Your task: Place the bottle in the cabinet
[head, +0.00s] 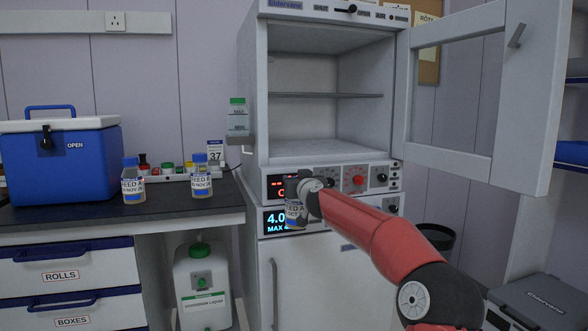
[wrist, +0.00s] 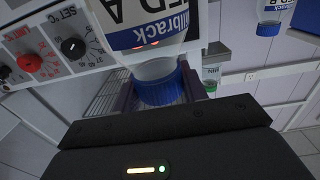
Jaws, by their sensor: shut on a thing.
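My gripper (head: 303,186) is shut on a bottle (head: 295,213) with a "FEED A" label and holds it in front of the cabinet's control panels. In the wrist view the bottle's blue cap (wrist: 162,84) sits between the fingers of my gripper (wrist: 160,92); its label shows upside down there. The cabinet (head: 253,110) is a tall grey unit. Its upper compartment is open and empty, with a wire shelf (head: 340,95) across the middle and a floor below. The cabinet door (head: 536,110) with a window stands swung open to the right. The held bottle is below the compartment floor, outside it.
Two blue-capped bottles (head: 133,184) (head: 202,180) stand on the dark counter (head: 60,217) at left, near a blue cooler box (head: 60,160). A small green-lidded jar (head: 238,118) sits on a bracket at the cabinet's left side. The open door bounds the right side.

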